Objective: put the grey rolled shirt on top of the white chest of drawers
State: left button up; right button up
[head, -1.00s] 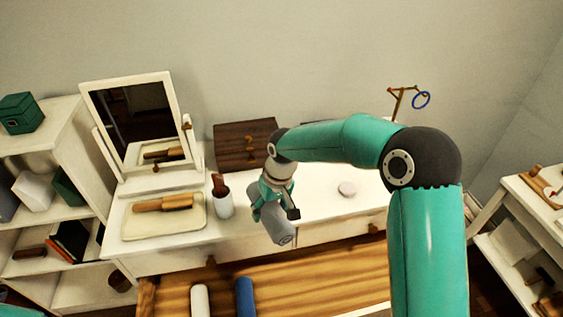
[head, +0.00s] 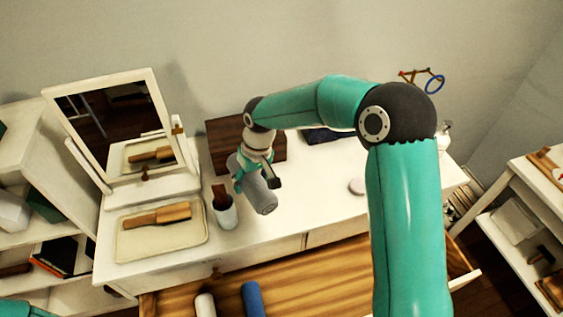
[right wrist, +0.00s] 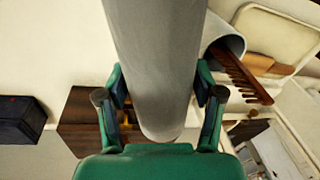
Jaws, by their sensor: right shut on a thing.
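My right gripper (head: 256,178) is shut on the grey rolled shirt (head: 264,200). It holds the roll over the top of the white chest of drawers (head: 310,200), just right of the white cup. In the right wrist view the roll (right wrist: 155,60) runs between the two fingers (right wrist: 158,95). I cannot tell whether the roll touches the top. My left gripper is not in view.
A white cup (head: 225,215) with a brown comb, a tray (head: 130,242) with a brush, a mirror (head: 115,120), a brown box (head: 222,135) and a pale disc (head: 357,187) occupy the top. Below, an open drawer (head: 330,270) holds white and blue rolls.

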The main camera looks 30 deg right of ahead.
jog(key=shift+s+d+r, duration=0.1)
jog(key=shift+d, duration=0.25)
jog(key=shift+d+m+b, duration=0.15)
jog(key=shift+m+b, duration=0.15)
jog(key=d+r+m+t+h+b, duration=0.1)
jog(key=d+r+m+b, duration=0.4)
jog(key=m+b, duration=0.4)
notch_tip(320, 180, up, 3)
jog(key=m+h+b, duration=0.2)
jog(key=m+b, duration=0.3)
jog(key=m, duration=0.6)
send_over(296, 198)
jog(key=shift+g, duration=0.4)
jog(key=f, duration=1.3)
jog(key=shift+s+a+f+b, duration=0.1)
jog(key=shift+s+a+b, duration=0.05)
jog(key=shift+s+b, duration=0.15)
jog(key=shift+w+f, duration=0.1)
jog(key=shift+f, duration=2.65)
jog(key=o, duration=1.3)
jog(key=shift+r, duration=0.15)
